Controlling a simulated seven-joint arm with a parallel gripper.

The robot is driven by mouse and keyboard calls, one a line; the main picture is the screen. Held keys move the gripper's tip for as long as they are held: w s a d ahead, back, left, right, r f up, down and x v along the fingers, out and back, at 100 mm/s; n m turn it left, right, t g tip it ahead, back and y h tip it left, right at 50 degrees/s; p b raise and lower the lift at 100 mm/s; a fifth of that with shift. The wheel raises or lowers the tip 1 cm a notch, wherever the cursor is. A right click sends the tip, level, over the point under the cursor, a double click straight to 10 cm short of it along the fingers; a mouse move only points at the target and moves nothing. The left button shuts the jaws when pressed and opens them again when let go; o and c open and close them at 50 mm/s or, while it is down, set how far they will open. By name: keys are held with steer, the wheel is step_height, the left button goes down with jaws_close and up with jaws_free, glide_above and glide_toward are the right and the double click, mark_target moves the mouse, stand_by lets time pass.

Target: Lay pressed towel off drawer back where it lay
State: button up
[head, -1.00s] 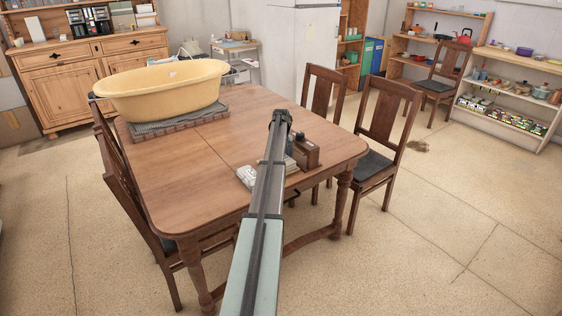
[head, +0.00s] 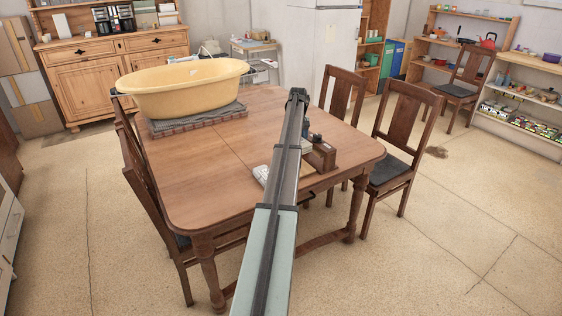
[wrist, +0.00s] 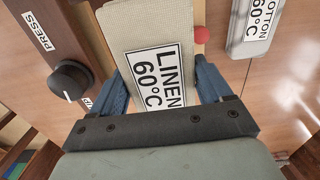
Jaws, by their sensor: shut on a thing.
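In the wrist view, my gripper (wrist: 163,88) is shut on a beige folded towel (wrist: 148,28) with a label reading LINEN 60°C. One blue finger is on each side of it. The brown press (wrist: 55,45), with a PRESS label and a black knob, is at the left beside the towel. A light wood strip runs between them; I cannot tell whether it is the drawer. The press also shows on the table in the head view (head: 321,156). There, my own arm hides the gripper and the towel.
A pale grey folded piece labelled COTTON 60°C (wrist: 252,28) lies at the right. A red ball (wrist: 201,34) is by the towel. The wooden table (head: 205,165) carries a yellow tub (head: 185,90) at its far left. Chairs (head: 405,120) stand around it; the table's middle is clear.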

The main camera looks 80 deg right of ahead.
steer(key=w+a+n, duration=0.1)
steer(key=w+a, duration=0.1)
steer(key=w, duration=0.6)
steer(key=m, duration=0.1)
glide_toward(246, 189)
steer(key=shift+d+f, duration=0.15)
steer(key=shift+f, duration=3.05)
steer(key=shift+f, duration=0.1)
steer(key=o, duration=0.8)
step_height(246, 189, up, 12)
steer(key=shift+r, duration=0.15)
